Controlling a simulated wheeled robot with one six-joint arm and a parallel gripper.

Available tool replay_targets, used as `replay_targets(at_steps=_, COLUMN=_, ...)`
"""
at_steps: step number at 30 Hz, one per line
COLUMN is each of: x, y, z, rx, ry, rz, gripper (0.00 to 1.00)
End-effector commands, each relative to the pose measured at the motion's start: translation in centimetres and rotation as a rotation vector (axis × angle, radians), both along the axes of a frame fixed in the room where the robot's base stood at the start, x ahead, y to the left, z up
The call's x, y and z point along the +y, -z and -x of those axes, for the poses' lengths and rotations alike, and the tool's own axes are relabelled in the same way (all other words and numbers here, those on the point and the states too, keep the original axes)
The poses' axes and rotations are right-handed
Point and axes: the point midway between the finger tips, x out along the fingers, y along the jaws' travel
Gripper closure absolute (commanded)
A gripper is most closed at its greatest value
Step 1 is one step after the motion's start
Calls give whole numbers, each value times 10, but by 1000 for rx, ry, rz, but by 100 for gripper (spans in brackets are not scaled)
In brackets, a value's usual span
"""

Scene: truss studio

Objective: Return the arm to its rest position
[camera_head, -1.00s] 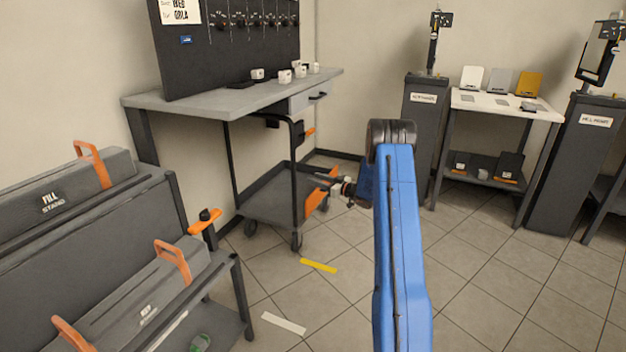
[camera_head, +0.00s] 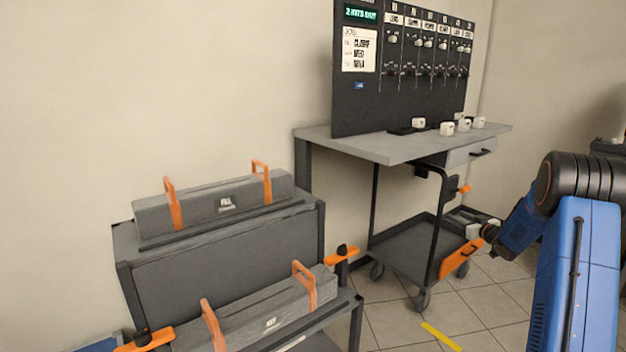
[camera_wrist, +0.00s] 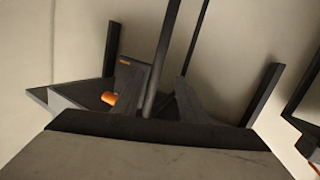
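My blue arm (camera_head: 575,270) rises along the right side of the head view. Its dark, ribbed elbow joint (camera_head: 585,180) is at the top, and the forearm (camera_head: 522,225) slopes down and left from it. My gripper (camera_head: 480,231) is at the forearm's end, small and partly lost against the cart behind it. In the wrist view, two dark fingers (camera_wrist: 165,80) stand apart with a black post visible between them. Nothing is seen held in them.
A wheeled cart (camera_head: 395,250) with orange parts stands close behind my gripper, under a grey bench (camera_head: 405,147) with a black panel (camera_head: 400,100) and several white cups. A rack (camera_head: 225,250) with grey, orange-handled cases stands left. Tiled floor (camera_head: 490,305) is open below.

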Motion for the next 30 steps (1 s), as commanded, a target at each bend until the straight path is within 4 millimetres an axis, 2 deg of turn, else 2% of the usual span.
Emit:
replay_targets(at_steps=1, x=8, y=-17, z=4, rx=6, ry=22, rz=16, gripper=61)
replay_targets(at_steps=3, x=15, y=-34, z=11, rx=26, ry=59, rz=34, gripper=61)
replay_targets(at_steps=8, x=32, y=-70, z=32, rx=74, ry=138, rz=68, gripper=61)
replay_targets(at_steps=14, x=55, y=-108, z=70, rx=139, ry=229, rz=97, gripper=61)
replay_targets(at_steps=22, x=89, y=-145, z=138, rx=244, ry=329, rz=116, gripper=61)
replay_targets(at_steps=30, x=126, y=-164, z=221, rx=367, ry=400, rz=112, gripper=61)
